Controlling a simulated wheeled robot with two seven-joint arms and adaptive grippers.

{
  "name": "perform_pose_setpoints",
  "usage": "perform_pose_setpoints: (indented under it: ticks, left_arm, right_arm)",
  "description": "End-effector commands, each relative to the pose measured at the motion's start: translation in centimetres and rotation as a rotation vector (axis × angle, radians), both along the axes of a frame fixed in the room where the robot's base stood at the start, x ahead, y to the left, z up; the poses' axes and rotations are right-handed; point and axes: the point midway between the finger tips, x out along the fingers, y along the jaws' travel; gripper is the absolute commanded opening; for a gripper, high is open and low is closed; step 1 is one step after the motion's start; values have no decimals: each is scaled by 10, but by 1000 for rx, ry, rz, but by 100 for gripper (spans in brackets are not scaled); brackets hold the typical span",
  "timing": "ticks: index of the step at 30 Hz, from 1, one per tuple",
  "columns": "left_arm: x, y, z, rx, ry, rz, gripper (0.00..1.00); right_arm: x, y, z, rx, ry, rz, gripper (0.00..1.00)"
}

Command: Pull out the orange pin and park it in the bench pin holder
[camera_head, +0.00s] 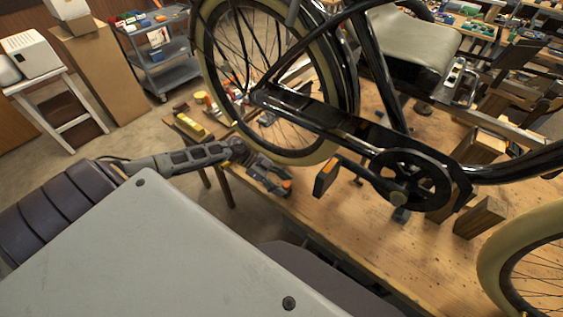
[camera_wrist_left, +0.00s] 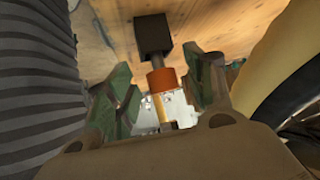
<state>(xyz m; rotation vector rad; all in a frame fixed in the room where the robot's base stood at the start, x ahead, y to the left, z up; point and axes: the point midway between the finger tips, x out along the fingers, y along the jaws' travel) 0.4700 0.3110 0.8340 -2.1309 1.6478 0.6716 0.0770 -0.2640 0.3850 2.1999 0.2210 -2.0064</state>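My left gripper (camera_head: 276,181) is low beside the bench's near edge, below the bicycle's rear wheel. In the left wrist view its two fingers (camera_wrist_left: 163,92) stand apart, one on each side of the orange pin (camera_wrist_left: 163,79). A small orange patch (camera_head: 287,184) shows at the gripper in the head view. I cannot make out the bench pin holder. My right gripper is out of view.
The black trike frame (camera_head: 330,125) and its rear wheel (camera_head: 325,150) rise over the wooden bench (camera_head: 350,235). A pedal (camera_head: 325,177) sticks out right of the gripper. Wooden blocks (camera_head: 480,217) stand on the bench. A grey cart (camera_head: 165,75) stands at the back left.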

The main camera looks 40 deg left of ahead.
Motion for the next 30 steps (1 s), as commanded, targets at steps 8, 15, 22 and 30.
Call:
perform_pose_setpoints:
  ticks: [8,15,22,30]
  left_arm:
    - [0,1,1,0,-1,-1,54]
    - [-2,8,6,1,-1,-1,54]
    - [-6,26,18,2,1,-1,54]
    - [-12,49,35,2,1,0,54]
  right_arm:
    - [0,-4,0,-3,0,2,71]
    - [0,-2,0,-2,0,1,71]
    - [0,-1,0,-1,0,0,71]
    - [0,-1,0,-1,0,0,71]
